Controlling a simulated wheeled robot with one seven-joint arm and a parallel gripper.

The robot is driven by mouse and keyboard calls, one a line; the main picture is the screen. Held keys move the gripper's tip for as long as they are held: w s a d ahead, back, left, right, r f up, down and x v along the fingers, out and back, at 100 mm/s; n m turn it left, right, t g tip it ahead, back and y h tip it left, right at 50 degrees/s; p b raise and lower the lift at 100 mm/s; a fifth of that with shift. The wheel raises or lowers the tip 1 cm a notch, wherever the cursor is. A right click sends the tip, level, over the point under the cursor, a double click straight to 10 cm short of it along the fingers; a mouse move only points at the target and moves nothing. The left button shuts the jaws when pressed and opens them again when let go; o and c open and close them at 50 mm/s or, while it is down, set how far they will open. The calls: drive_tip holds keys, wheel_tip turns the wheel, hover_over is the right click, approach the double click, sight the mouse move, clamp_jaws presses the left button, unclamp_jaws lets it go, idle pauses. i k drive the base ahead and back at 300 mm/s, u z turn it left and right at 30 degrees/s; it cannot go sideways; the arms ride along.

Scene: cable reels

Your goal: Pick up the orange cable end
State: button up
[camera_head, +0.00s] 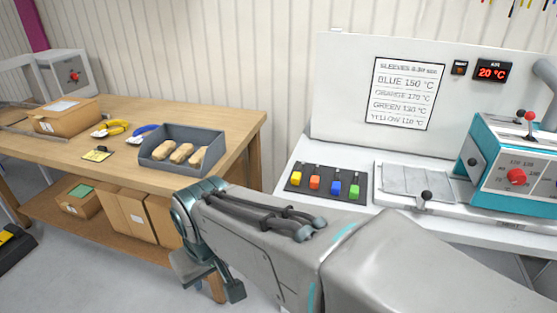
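A small orange piece (315,182) stands in a row with a yellow piece (296,178), a blue piece (335,188) and a green piece (354,191) on a black pad (325,194). The pad lies on the white bench. I cannot tell whether the orange piece is a cable end; no cable shows clearly. My gripper (212,280) points down in front of the wooden table, left of and lower in the picture than the pad. Its two fingers are apart, with nothing seen between them. It is well away from the orange piece.
The white bench (290,205) carries a metal plate (412,180) and a teal machine (512,165) with a red knob. A sleeve temperature chart (403,94) hangs behind. The wooden table (235,122) holds a grey bin (182,148), tools and a cardboard box (65,115).

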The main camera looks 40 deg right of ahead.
sight(314, 183)
drive_tip(key=z, duration=0.9)
drive_tip(key=i, duration=0.95)
drive_tip(key=z, duration=1)
